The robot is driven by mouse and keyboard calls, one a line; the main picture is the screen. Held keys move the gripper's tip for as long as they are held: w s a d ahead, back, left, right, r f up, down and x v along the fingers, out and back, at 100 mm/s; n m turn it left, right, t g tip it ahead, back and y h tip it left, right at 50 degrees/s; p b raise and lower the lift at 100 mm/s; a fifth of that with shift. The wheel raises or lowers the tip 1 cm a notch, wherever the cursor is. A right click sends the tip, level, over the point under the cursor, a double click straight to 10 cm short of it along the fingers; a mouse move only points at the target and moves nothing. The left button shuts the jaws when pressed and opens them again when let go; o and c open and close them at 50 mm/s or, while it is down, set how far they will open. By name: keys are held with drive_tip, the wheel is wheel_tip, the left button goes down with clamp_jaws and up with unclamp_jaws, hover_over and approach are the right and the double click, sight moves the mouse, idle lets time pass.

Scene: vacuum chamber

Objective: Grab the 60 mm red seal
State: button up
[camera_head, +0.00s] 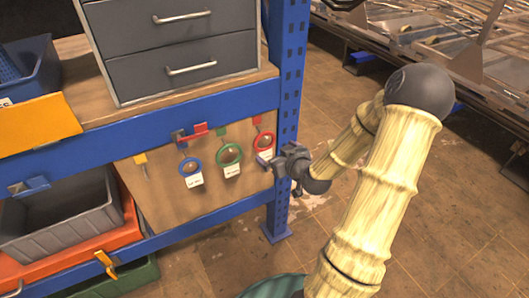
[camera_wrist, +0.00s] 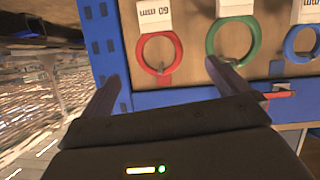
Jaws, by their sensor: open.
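The red seal (camera_head: 264,134) is a ring hanging on the wooden board under the shelf, rightmost in the head view, with a white tag. In the wrist view, which looks upside down, the red seal (camera_wrist: 140,50) shows at upper middle, and its tag reads 60 mm inverted. My gripper (camera_head: 268,161) is beside and just below the red seal in the head view. Whether a finger touches the ring is unclear.
A green seal (camera_head: 229,145) and a blue seal (camera_head: 183,167) hang left of the red one. The blue shelf post (camera_head: 287,80) stands close on the right. A grey drawer unit (camera_head: 180,50) is above. A grey bin (camera_head: 65,225) sits lower left.

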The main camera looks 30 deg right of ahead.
drive_tip(key=x, duration=0.7)
drive_tip(key=shift+w+f, duration=0.1)
drive_tip(key=shift+w, duration=0.1)
drive_tip(key=x, duration=0.5)
drive_tip(key=shift+w+d+p, duration=0.1)
drive_tip(key=shift+w+p, duration=0.05)
drive_tip(key=shift+p, duration=0.15)
drive_tip(key=shift+d, duration=0.3)
drive_tip(key=shift+a, duration=0.35)
drive_tip(key=shift+d, duration=0.1)
drive_tip(key=c, duration=1)
drive_tip(key=shift+r, duration=0.25)
